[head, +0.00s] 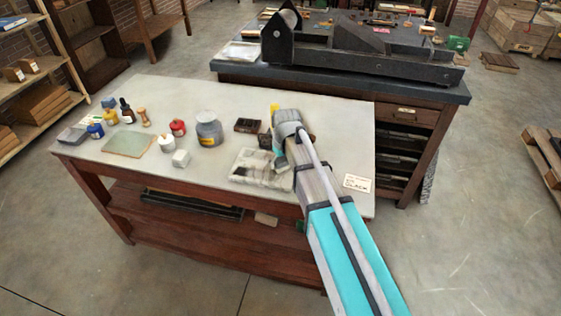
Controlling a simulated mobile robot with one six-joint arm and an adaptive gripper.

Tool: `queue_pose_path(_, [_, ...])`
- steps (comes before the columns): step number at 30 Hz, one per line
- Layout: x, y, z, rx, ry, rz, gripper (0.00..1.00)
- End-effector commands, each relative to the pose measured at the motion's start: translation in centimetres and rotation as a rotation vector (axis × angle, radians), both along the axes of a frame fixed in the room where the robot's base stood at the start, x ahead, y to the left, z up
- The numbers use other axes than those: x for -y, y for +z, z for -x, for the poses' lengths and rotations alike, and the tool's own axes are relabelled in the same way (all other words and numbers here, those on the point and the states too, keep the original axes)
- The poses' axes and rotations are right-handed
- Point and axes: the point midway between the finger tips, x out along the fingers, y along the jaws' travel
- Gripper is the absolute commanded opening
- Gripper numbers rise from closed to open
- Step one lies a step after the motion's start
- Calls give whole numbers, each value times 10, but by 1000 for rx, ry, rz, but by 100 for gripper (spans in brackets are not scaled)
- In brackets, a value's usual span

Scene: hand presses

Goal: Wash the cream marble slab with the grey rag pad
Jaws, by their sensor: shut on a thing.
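The cream slab with grey marbling (248,166) lies flat near the front edge of the light-topped table, right of its middle. My arm reaches in from the lower right, and my gripper (281,158) is pointed down at the slab's right side. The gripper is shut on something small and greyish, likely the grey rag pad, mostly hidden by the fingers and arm. I cannot tell whether the pad touches the slab. The slab's right end is partly covered by my gripper.
On the light tabletop (330,140) stand a grey jar (209,131), a red jar (178,128), a white block (181,158), a dark tray (247,125), a greenish plate (130,144) and several bottles. A card (357,183) lies at right. A black press (370,58) stands behind.

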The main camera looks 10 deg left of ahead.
Motion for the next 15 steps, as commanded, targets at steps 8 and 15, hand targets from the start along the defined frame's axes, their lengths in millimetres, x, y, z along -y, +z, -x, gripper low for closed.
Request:
queue_pose_path(8, [11,0,2,-1,-2,5,49])
queue_pose_path(15, [25,1,4,-1,-1,4,49])
